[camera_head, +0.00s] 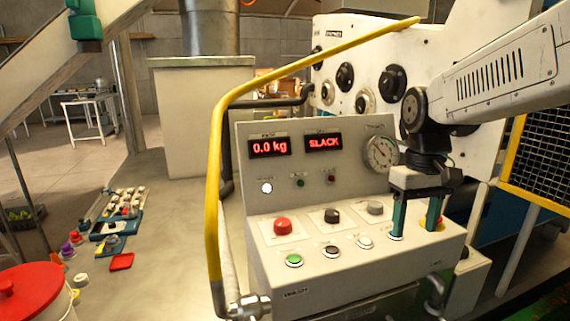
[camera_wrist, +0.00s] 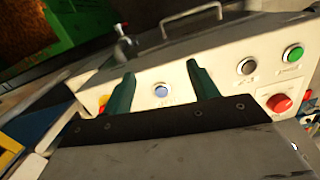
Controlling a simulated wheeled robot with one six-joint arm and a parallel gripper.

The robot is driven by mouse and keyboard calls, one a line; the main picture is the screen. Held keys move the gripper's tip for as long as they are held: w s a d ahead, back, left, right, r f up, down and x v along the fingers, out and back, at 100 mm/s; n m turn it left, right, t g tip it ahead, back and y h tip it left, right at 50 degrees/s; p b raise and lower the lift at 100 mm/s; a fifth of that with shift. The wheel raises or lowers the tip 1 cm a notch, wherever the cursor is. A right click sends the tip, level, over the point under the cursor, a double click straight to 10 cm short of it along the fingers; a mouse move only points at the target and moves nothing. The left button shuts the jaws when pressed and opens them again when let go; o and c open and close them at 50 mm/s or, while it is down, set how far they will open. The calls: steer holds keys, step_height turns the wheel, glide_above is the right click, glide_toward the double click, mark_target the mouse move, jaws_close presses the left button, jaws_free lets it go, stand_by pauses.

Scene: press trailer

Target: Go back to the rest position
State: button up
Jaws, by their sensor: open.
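My gripper (camera_head: 414,232) hangs over the right end of the control panel (camera_head: 345,272), its two green fingers apart with nothing between them. In the wrist view my gripper (camera_wrist: 161,78) is also open, with a pale blue-white button (camera_wrist: 161,90) seen between the fingers. A red button on a yellow base (camera_head: 436,224) is partly hidden behind the right finger in the head view. I cannot tell whether the fingertips touch the panel.
A yellow rail (camera_head: 212,200) curves along the panel's left side. The displays read 0.0 kg (camera_head: 269,147) and SLACK (camera_head: 323,143). A red button (camera_head: 282,226) and a green button (camera_head: 293,260) sit further left. A yellow-framed mesh guard (camera_head: 543,150) stands at right.

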steer(key=s+d+f+m+t, duration=0.1)
steer(key=s+f+m+t, duration=0.1)
steer(key=s, duration=1.9)
steer(key=shift+s+d+f, duration=0.15)
steer(key=shift+d+f, duration=0.05)
steer(key=shift+d, duration=0.1)
